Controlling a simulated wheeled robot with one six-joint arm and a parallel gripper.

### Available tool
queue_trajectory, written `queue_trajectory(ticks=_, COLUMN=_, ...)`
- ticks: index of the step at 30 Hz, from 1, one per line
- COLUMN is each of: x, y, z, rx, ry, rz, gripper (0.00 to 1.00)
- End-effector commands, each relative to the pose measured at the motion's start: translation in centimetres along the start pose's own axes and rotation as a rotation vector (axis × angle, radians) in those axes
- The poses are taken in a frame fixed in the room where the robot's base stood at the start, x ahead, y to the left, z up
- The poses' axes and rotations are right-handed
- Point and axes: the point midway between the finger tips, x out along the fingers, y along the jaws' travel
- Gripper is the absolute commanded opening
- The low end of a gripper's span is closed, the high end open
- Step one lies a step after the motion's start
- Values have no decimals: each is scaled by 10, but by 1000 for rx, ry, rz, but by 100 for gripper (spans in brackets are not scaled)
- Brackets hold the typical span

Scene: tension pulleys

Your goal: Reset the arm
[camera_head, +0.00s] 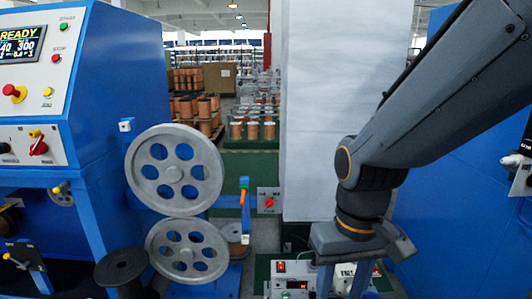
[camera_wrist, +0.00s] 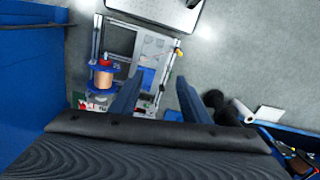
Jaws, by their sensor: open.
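My gripper shows at the bottom right in the head view (camera_head: 345,285), at the end of my dark grey arm, hanging in front of a white column. In the wrist view my gripper (camera_wrist: 155,97) has its two fingers spread apart with nothing between them. The fingers point over a floor area with equipment below. Two grey tension pulleys, an upper pulley (camera_head: 174,170) and a lower pulley (camera_head: 187,250), stand one above the other on the blue machine (camera_head: 92,120) at the left. My gripper is apart from both pulleys.
A control box (camera_head: 292,277) with a red switch and display lies close behind my gripper. A blue cabinet (camera_head: 450,215) stands at the right. A black spool (camera_head: 122,270) is at the lower left. The wrist view shows a copper spool (camera_wrist: 103,80) and grey floor.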

Motion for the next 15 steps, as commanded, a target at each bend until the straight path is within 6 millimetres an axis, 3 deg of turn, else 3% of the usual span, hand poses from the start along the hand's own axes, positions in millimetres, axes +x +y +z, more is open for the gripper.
queue_trajectory(ticks=9, x=-46, y=35, z=9, rx=101, ry=-6, rz=22, gripper=42)
queue_trajectory(ticks=15, x=-60, y=52, z=13, rx=147, ry=-7, rz=30, gripper=42)
